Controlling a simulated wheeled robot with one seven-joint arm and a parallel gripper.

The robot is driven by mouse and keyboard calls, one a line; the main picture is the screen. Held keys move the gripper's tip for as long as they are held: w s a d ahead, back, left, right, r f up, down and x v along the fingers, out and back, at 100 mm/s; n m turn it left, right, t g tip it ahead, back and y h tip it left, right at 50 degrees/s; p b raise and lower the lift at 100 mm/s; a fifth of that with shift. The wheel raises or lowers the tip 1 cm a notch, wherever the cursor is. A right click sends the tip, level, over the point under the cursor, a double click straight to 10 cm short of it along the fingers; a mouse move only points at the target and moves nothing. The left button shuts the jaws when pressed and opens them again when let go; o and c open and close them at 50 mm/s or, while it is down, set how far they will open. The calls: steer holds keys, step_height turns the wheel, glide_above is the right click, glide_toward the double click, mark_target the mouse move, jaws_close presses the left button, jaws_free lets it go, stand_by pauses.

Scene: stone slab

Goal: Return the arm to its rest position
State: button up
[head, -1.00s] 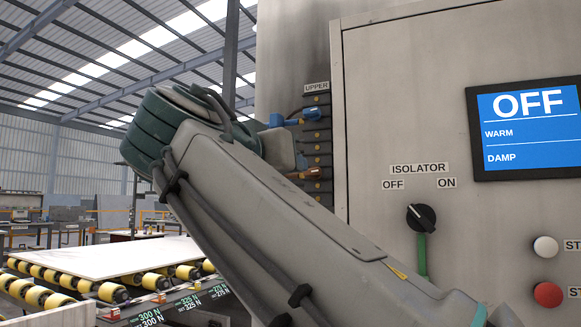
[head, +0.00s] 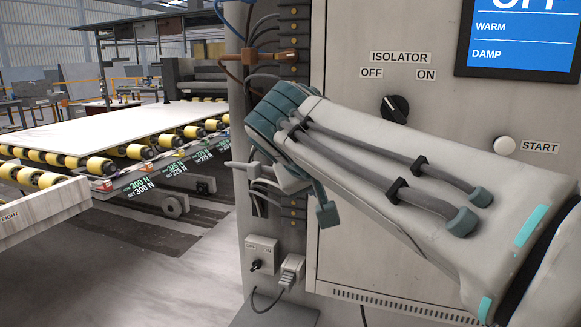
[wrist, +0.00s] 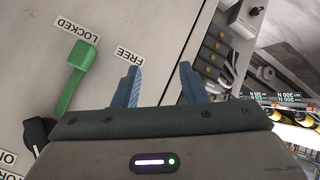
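My arm (head: 400,155) reaches in from the right across the front of the grey cabinet in the head view. Its far end is bent beside the column of plug sockets; I cannot make out the fingertips clearly there. In the wrist view my gripper (wrist: 160,82) has its two blue-grey fingers apart, with nothing between them. The fingers point past the FREE label toward the cabinet's edge. A green lever (wrist: 74,80) lies to their left, apart from them, its handle by the LOCKED label (wrist: 82,33).
The isolator knob (head: 395,109) and START button (head: 504,146) are just above my arm. The screen (head: 520,40) shows WARM and DAMP. An orange plug (head: 262,56) sits in the sockets. A small switch box (head: 261,254) is below. A roller conveyor carries a pale slab (head: 110,128) at left.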

steer(key=s+d+f+m+g+y+p, duration=0.1)
steer(key=s+d+f+g+y+p, duration=0.1)
steer(key=s+f, duration=0.6)
steer(key=s+d+f+m+g+y+p, duration=0.1)
steer(key=s+d+f+g+p, duration=0.3)
steer(key=s+f, duration=0.4)
step_height(320, 180, down, 2)
steer(key=d+y+p, duration=0.1)
steer(key=d, duration=0.1)
steer(key=shift+s+d+f+m+g+p, duration=0.2)
steer(key=shift+d+m+g+p, duration=0.1)
steer(key=shift+d+p, duration=0.1)
steer(key=shift+d, duration=0.1)
stand_by(0.7)
